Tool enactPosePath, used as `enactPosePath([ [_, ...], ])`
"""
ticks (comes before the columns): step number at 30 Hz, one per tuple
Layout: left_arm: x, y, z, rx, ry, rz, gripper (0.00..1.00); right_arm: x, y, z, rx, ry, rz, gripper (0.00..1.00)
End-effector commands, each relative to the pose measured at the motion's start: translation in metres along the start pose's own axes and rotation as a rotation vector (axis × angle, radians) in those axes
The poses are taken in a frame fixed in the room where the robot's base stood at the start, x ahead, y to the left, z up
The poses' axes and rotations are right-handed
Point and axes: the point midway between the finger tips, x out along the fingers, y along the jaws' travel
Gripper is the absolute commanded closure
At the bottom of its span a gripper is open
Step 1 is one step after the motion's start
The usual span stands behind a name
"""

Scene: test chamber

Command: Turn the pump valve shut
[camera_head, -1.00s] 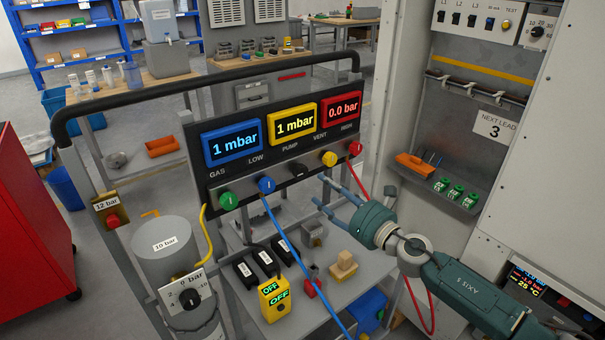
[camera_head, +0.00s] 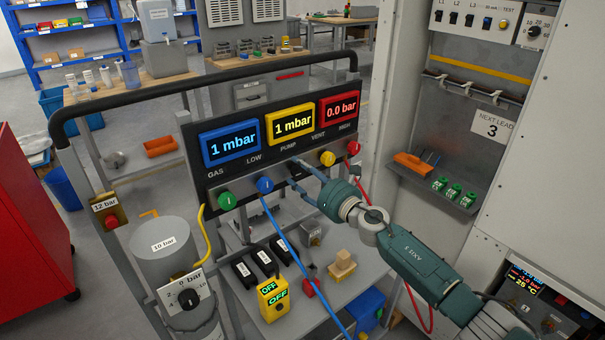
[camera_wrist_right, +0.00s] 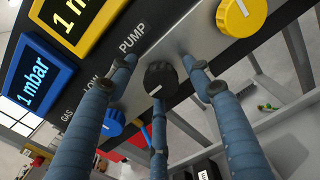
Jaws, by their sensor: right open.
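The pump valve is a black knob (camera_wrist_right: 160,77) under the PUMP label on the black gauge panel (camera_head: 219,178). In the wrist view it sits between the fingers of my right gripper (camera_wrist_right: 158,72), one finger on each side and a third below. The fingers are spread open; I cannot tell if any touches the knob. In the head view my right gripper (camera_head: 297,174) is at the panel front and largely covers the knob. My left gripper is not in view.
A green knob (camera_head: 227,201), blue knob (camera_head: 265,185), yellow knob (camera_head: 327,158) and red knob (camera_head: 353,148) share the panel. A blue hose (camera_head: 287,248) hangs from the blue knob. An open cabinet stands at right.

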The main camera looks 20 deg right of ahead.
Motion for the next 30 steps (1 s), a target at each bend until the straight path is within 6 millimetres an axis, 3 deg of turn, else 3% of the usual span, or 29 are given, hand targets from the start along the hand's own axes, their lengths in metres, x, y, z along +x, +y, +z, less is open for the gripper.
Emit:
enactPosePath([
  [1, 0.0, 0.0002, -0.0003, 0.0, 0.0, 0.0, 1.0, -0.0002, 0.0, -0.0001, 0.0, 0.0, 0.0, 0.53],
  [7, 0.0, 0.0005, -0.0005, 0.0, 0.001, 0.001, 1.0, -0.0003, -0.0002, 0.0002, 0.001, -0.001, 0.0, 0.93],
  [20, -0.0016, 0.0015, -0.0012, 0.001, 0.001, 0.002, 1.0, 0.0, -0.0005, 0.0037, 0.041, -0.005, -0.001, 0.95],
  [30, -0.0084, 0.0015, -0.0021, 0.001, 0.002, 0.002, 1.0, 0.0004, -0.0012, 0.0067, 0.265, -0.009, -0.001, 0.95],
])
